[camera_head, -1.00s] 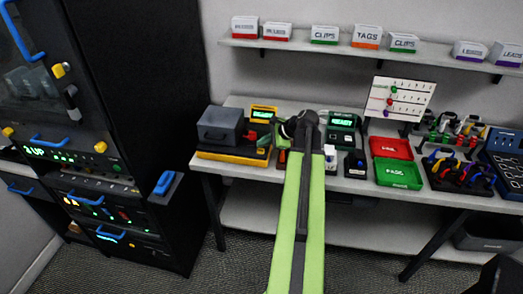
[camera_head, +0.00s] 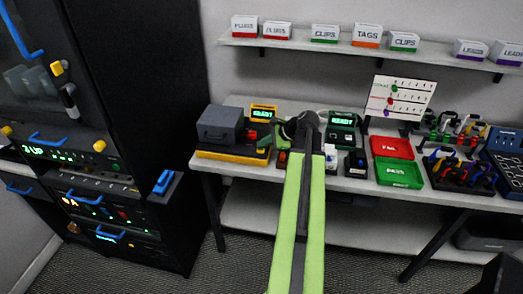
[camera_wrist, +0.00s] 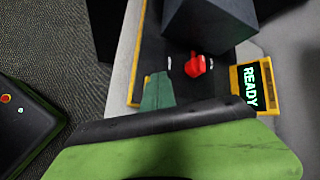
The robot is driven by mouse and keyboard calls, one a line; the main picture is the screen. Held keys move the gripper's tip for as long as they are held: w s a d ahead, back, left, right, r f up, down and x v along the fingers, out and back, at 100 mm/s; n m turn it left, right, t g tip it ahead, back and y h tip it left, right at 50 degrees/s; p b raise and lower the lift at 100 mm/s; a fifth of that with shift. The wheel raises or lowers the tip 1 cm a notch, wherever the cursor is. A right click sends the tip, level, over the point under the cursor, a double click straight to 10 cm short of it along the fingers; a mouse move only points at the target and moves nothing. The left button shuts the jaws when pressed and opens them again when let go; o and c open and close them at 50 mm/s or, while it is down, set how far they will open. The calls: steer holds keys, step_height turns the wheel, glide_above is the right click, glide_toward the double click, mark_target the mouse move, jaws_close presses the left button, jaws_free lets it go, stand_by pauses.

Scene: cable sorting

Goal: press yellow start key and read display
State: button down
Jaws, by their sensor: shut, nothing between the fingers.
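A black device with a yellow rim (camera_wrist: 134,84) lies below my gripper in the wrist view; it also stands at the bench's left end in the head view (camera_head: 232,156). Its yellow-framed display (camera_wrist: 251,88) reads READY in green and also shows in the head view (camera_head: 263,114). My gripper (camera_wrist: 158,92) is shut and empty, its green tip over the device's panel. A small yellow patch (camera_wrist: 147,79) shows at the tip's edge, possibly the start key, mostly hidden. I cannot tell whether the tip touches it.
A red knob (camera_wrist: 196,66) and a dark grey box (camera_wrist: 208,25) stand on the same device, close to my gripper. A green unit (camera_head: 343,122) also reads READY. Red (camera_head: 391,147) and green (camera_head: 399,173) trays lie to the right. A black cabinet (camera_head: 135,90) stands left.

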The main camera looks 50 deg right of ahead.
mark_target(263, 150)
steer(key=shift+f+b, duration=0.4)
stand_by(0.4)
steer(key=shift+r+p, duration=0.8)
step_height(263, 150, up, 5)
steer(key=p, duration=0.5)
steer(key=shift+r, duration=0.15)
stand_by(0.6)
